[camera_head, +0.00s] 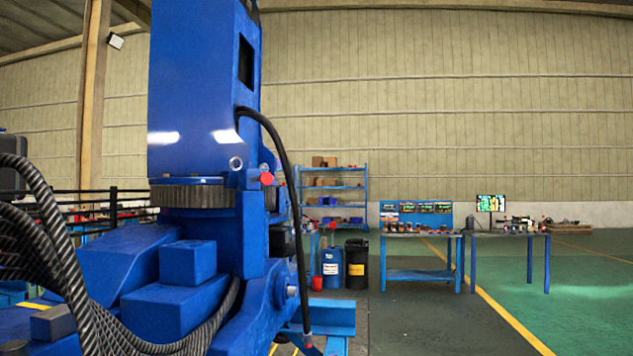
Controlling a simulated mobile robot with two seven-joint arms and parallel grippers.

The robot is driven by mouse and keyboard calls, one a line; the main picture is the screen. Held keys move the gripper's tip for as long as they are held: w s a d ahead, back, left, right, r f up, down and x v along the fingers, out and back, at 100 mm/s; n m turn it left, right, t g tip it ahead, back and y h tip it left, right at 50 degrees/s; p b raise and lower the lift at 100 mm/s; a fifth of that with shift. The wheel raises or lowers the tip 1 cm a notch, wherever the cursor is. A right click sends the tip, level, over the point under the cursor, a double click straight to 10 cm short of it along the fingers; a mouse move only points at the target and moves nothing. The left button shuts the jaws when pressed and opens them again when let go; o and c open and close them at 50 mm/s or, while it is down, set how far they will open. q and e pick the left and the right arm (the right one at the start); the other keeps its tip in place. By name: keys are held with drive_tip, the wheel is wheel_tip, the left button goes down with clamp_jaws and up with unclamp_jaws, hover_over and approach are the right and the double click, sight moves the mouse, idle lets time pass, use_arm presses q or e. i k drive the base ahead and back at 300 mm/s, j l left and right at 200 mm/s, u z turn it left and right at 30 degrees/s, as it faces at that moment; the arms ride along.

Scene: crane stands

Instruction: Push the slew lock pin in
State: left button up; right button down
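A blue crane column (190,90) stands upright at left-centre, on a dark toothed slew ring (192,195). A small red knob (267,178) sticks out at the right side of the column, just above the ring's level; it looks like the slew lock pin's head. I cannot tell how far the pin sits in. A round silver fitting (236,163) is to the left of the knob and a little higher. Neither of my grippers shows in the head view.
Black hoses (50,230) loop across the lower left, and another hose (283,170) hangs right of the column. Blue shelves (366,205), a blue drum (332,270), a black drum (356,265) and workbenches (421,275) stand behind. The floor at right is clear.

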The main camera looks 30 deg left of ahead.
sight(265, 179)
drive_tip(key=i+l+z, duration=0.1)
drive_tip(key=i+z, duration=0.2)
drive_tip(key=i, duration=0.2)
drive_tip(key=i+z, duration=0.3)
drive_tip(key=i, duration=0.2)
drive_tip(key=i+u, duration=0.2)
drive_tip(key=i, duration=0.3)
drive_tip(key=i+l+u, duration=0.2)
drive_tip(key=i, duration=0.35)
drive_tip(key=i+u, duration=0.15)
drive_tip(key=u, duration=0.2)
drive_tip(key=i+u, duration=0.15)
drive_tip(key=u, duration=0.25)
drive_tip(key=i+l+u, duration=0.1)
drive_tip(key=u, duration=0.25)
drive_tip(key=i+u, duration=0.1)
drive_tip(key=u, duration=0.3)
drive_tip(key=i+l+u, duration=0.1)
drive_tip(key=u, duration=0.25)
drive_tip(key=i+l+u, duration=0.1)
drive_tip(key=u, duration=0.3)
